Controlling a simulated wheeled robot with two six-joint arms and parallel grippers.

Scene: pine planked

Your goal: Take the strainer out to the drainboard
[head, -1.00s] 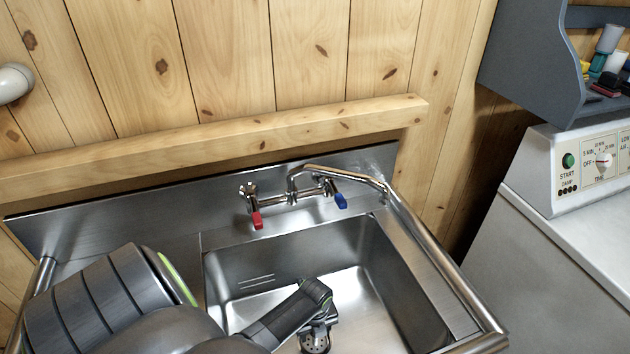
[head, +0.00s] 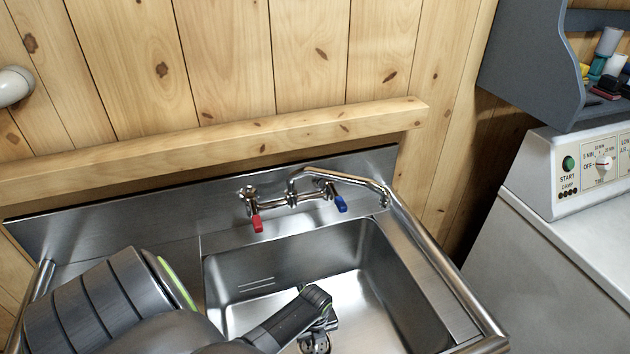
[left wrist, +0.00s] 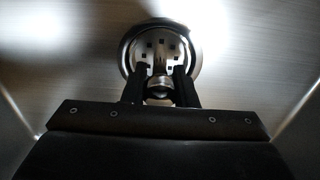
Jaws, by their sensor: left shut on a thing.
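The strainer (left wrist: 159,38) is a round metal disc with holes and a small knob, seen in the left wrist view. My left gripper (left wrist: 160,88) is shut on its knob, with one finger on each side. In the head view the strainer (head: 316,346) shows at the bottom edge, below my left wrist, in the sink basin (head: 235,272). I cannot tell whether it touches the basin floor. The drainboard (head: 182,262) is the flat steel left of the basin, mostly hidden by my left arm. My right gripper is out of view.
A faucet (head: 290,198) with red and blue handles stands at the back of the basin. A steel tube rail (head: 440,265) runs along the right edge. A white machine (head: 570,250) stands further right, below a grey shelf (head: 530,60).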

